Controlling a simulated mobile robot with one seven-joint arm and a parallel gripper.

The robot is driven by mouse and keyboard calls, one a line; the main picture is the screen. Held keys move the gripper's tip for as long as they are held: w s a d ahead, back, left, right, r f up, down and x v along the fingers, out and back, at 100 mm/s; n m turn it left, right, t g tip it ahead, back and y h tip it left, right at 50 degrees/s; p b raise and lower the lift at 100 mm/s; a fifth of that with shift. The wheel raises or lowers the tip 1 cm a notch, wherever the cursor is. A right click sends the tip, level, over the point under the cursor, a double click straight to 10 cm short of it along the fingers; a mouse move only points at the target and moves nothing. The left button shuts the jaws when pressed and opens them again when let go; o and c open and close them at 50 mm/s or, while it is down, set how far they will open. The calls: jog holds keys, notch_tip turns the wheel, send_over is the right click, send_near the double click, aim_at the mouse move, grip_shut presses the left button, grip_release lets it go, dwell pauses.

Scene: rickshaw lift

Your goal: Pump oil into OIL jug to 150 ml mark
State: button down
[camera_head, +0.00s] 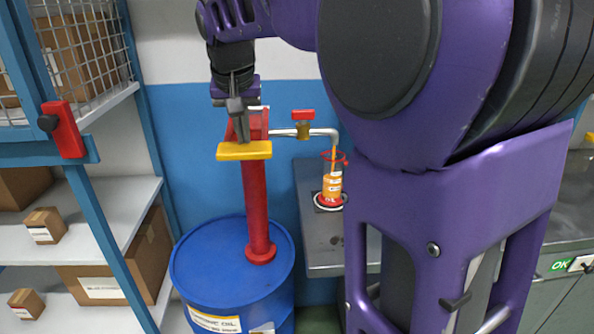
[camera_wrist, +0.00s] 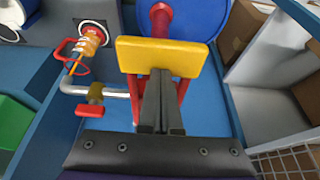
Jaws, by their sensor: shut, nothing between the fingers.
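A red pump (camera_head: 257,205) stands on a blue oil drum (camera_head: 200,262), with a yellow handle (camera_head: 244,151) near its top. In the wrist view the handle (camera_wrist: 158,56) lies just beyond my shut fingers. My gripper (camera_head: 240,135) is shut and empty, its tips at the handle; I cannot tell whether they touch. A silver spout (camera_head: 322,132) with a red-handled valve (camera_head: 303,118) bends down over the clear OIL jug (camera_head: 332,187). A thin orange stream runs from the spout into the jug. Orange oil shows inside; its level marks are too small to read.
The jug stands on a round pad on a grey counter (camera_head: 322,245). A blue-framed shelf (camera_head: 100,215) with cardboard boxes stands at the left. My purple arm covers much of the right side. A green OK label (camera_head: 560,265) shows at the far right.

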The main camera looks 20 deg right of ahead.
jog(key=shift+f+b, duration=1)
jog(key=shift+f, duration=0.6)
notch_tip(320, 180, up, 9)
jog(key=p, duration=0.7)
jog(key=shift+r+p, duration=0.15)
jog(key=shift+p, duration=0.25)
jog(key=shift+r+p, duration=0.3)
jog(key=shift+r, duration=0.65)
notch_tip(320, 180, up, 6)
send_over(245, 146)
jog(key=shift+w+a, duration=0.1)
